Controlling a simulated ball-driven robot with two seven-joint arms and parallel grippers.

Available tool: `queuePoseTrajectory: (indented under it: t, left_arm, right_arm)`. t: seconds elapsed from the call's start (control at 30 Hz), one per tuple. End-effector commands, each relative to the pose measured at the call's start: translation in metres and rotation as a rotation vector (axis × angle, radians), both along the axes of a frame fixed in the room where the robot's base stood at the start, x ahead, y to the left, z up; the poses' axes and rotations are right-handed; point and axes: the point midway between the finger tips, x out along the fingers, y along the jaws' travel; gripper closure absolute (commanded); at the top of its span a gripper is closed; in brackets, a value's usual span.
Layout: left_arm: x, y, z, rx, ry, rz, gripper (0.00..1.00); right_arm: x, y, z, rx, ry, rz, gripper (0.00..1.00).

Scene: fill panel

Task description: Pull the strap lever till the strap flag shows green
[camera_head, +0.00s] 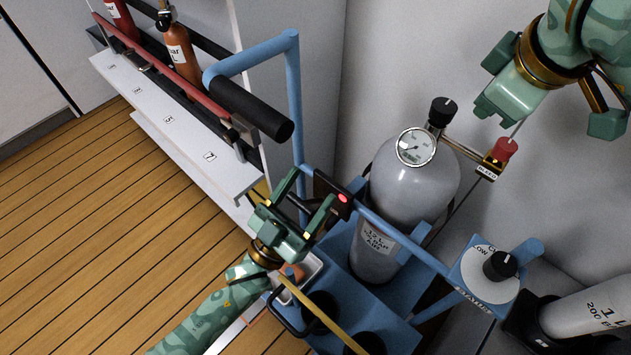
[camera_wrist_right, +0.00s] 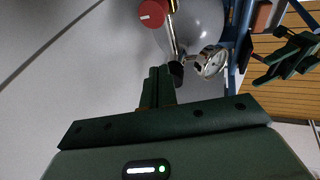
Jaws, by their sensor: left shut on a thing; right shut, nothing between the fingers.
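The big grey cylinder (camera_head: 405,185) stands upright in the blue trolley, with a gauge (camera_head: 416,147) near its top. A dark box with a lit red spot (camera_head: 343,198), apparently the strap flag, sits on the trolley rail beside it; no green shows there. My left gripper (camera_head: 305,203) is shut on a dark bar, apparently the strap lever (camera_head: 298,202), just left of that box. Its fingers hide part of the bar. My right gripper (camera_head: 490,108) is shut and empty, up at the right; its closed fingers show in the right wrist view (camera_wrist_right: 158,88).
A red knob (camera_head: 504,149) marked bleed is near the right gripper. A round dial with a black knob (camera_head: 499,265) stands at the front right. A blue handle with a black grip (camera_head: 250,108) rises behind the left gripper. A rack (camera_head: 170,125) holds small bottles.

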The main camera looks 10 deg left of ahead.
Motion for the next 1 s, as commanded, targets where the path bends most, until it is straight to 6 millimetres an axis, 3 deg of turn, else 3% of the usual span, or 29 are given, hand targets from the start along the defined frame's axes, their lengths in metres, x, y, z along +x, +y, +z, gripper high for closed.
queuePoseTrajectory:
  t: [0.03, 0.1, 0.3, 0.33, 0.7, 1.0]
  left_arm:
    - [0.0, 0.0, -0.003, 0.004, 0.006, 0.0, 0.76]
    - [0.0, 0.0, -0.003, 0.004, 0.006, 0.0, 0.76]
    - [0.0, 0.0, -0.003, 0.004, 0.006, 0.0, 0.76]
    - [0.0, 0.0, -0.003, 0.004, 0.006, 0.0, 0.76]
    - [0.0, 0.0, -0.003, 0.004, 0.006, 0.0, 0.76]
    - [0.0, 0.0, -0.002, 0.004, 0.006, 0.0, 0.76]
  right_arm:
    - [0.0, 0.025, 0.001, 0.001, 0.012, 0.108, 1.0]
    - [-0.001, 0.057, 0.002, -0.007, 0.025, 0.264, 1.0]
    - [-0.02, 0.145, -0.001, 0.021, 0.1, 0.656, 1.0]
    - [-0.023, 0.151, -0.005, 0.046, 0.137, 0.665, 1.0]
    - [-0.022, 0.156, -0.05, 0.38, 0.484, 0.313, 1.0]
    - [-0.018, 0.163, -0.07, 0.467, 0.546, 0.196, 1.0]
